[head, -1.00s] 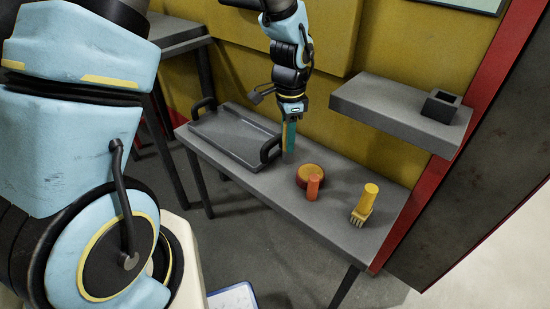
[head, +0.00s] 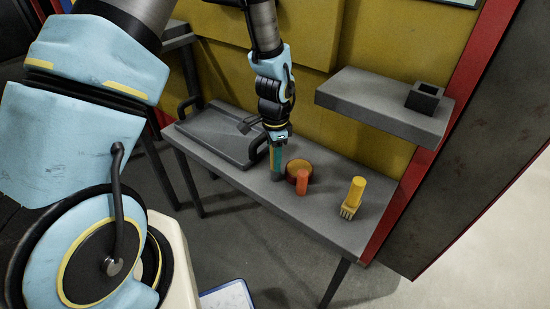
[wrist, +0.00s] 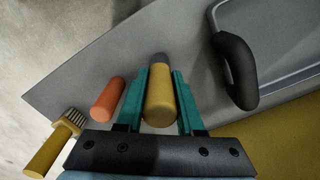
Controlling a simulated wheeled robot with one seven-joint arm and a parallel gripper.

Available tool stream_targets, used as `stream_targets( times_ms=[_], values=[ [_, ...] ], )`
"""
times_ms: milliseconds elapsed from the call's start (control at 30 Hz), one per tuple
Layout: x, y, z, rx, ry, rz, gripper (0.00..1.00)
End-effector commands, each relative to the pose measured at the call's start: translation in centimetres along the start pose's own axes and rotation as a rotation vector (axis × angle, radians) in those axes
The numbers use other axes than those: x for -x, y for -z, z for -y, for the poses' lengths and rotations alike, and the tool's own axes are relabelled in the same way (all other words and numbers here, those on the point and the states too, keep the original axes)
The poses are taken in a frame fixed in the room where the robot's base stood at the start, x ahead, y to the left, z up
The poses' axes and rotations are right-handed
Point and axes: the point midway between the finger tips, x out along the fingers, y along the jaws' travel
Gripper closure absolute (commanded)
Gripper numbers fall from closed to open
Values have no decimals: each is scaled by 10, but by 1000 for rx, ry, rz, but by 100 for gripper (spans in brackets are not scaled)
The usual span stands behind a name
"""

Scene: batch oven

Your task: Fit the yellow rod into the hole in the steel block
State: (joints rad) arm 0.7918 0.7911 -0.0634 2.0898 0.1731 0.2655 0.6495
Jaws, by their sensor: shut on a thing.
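The yellow rod (wrist: 160,100) has a grey end and lies between the teal fingers of my gripper (wrist: 160,84) in the wrist view. My gripper is shut on it. In the head view my gripper (head: 277,160) points down over the table, in front of the tray, with the rod's grey end (head: 278,177) below the fingertips. I cannot tell whether that end touches the table. The steel block (head: 425,97), dark grey with a square opening on top, sits on the raised shelf at the right, well apart from my gripper.
A grey tray (head: 215,132) with black handles lies left. The shelf (head: 370,108) overhangs the table's back right.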

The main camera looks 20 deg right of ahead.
Motion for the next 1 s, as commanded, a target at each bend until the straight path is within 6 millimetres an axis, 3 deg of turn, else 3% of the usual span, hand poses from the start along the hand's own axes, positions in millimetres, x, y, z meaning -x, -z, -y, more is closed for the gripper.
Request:
stream_targets(
  times_ms=[33, 300, 633, 767, 1000],
  values=[
    [-2, 0, 0, 0, 0, 0, 62],
    [-1, 0, 0, 0, 0, 0, 34],
    [5, 0, 0, 0, 1, -1, 34],
    [22, 1, 1, 1, 3, -3, 34],
    [73, 1, 1, 1, 4, -4, 34]
  ],
)
